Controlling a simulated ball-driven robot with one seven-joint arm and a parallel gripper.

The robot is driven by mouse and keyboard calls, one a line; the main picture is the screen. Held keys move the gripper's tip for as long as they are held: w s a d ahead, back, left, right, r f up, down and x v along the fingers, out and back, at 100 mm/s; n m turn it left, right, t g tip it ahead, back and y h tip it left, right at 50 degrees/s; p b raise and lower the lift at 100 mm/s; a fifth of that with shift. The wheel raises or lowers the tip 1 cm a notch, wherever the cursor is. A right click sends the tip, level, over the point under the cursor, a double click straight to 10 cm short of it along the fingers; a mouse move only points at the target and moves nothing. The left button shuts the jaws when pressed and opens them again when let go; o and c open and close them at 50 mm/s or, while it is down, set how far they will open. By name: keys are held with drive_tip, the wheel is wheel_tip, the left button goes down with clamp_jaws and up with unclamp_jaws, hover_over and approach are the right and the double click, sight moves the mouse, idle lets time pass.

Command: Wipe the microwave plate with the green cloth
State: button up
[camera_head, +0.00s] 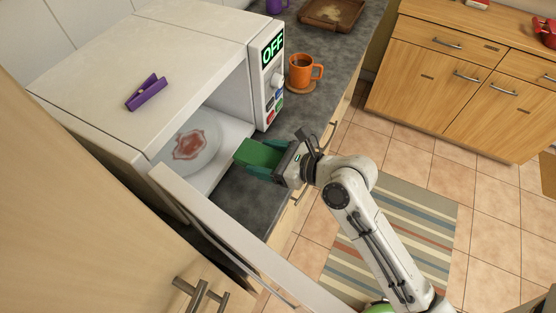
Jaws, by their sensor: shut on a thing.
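The microwave plate (209,159) lies inside the open microwave (177,45), a pale disc with a reddish stain (189,146) on it. The green cloth (258,153) is a folded block in my gripper (268,160), which is shut on it. The cloth is in front of the microwave opening, to the right of the plate and apart from it in the picture. The fingertips are partly hidden by the cloth. The far part of the plate is hidden by the microwave's top.
The microwave door (235,240) stands open toward the front. A purple clip (146,92) lies on top. A brown tray (331,14) is farther back on the dark counter (243,202).

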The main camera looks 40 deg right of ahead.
drive_tip(key=b, duration=0.8)
hover_over(210, 147)
wheel_tip(210, 147, down, 2)
drive_tip(key=shift+a, duration=0.1)
drive_tip(key=shift+f, duration=0.45)
drive_tip(key=shift+s+f, duration=0.1)
drive_tip(key=shift+f, duration=0.7)
idle(0.3)
